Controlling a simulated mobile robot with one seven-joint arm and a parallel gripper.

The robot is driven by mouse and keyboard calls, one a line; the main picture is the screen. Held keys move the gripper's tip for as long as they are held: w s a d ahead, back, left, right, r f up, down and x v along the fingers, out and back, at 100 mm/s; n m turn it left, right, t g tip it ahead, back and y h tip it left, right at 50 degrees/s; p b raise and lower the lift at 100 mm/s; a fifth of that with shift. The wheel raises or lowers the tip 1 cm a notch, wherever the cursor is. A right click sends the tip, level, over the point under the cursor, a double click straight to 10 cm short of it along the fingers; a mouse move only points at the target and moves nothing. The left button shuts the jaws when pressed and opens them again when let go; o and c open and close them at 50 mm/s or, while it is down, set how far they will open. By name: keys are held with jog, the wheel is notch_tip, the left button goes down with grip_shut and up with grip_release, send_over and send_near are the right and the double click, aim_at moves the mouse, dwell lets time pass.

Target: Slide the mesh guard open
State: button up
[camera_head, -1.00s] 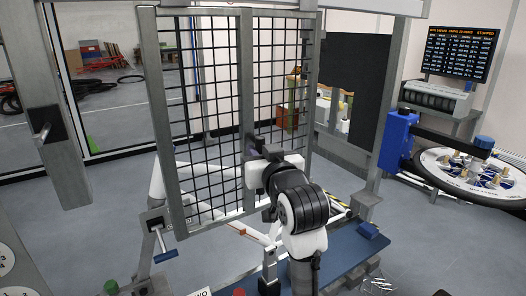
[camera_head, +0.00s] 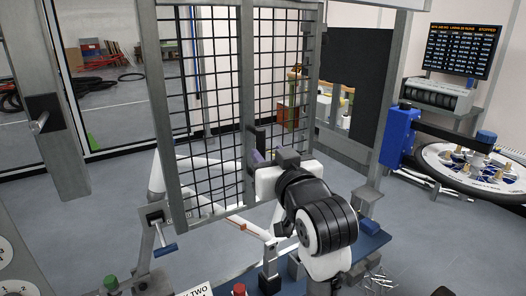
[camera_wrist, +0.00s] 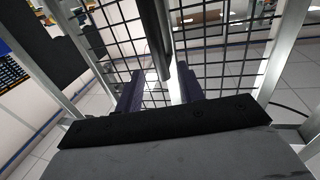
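The mesh guard (camera_head: 163,110) is a grey-framed panel of black wire grid standing upright in front of me, with a grey vertical bar (camera_head: 246,60) down its middle. A dark upright handle (camera_head: 256,137) is on that bar. My gripper (camera_head: 262,157) is just in front of the handle, near the guard's lower middle. In the wrist view my gripper (camera_wrist: 161,88) has its two dark fingers apart, with the dark round handle (camera_wrist: 156,38) ahead, in line with the gap. Whether the handle reaches between the fingertips is hard to tell.
A blue-handled lever (camera_head: 165,250) is at the guard's lower left. A dark panel (camera_head: 357,95) stands to the right, beside a blue clamp-like unit (camera_head: 399,140) and a round table (camera_head: 475,172) with several pegs. A blue bench (camera_head: 345,255) lies below my arm.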

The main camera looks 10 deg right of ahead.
jog(key=s+b, duration=0.2)
jog(key=s, duration=0.5)
jog(key=shift+s+d, duration=0.3)
jog(key=shift+d, duration=0.15)
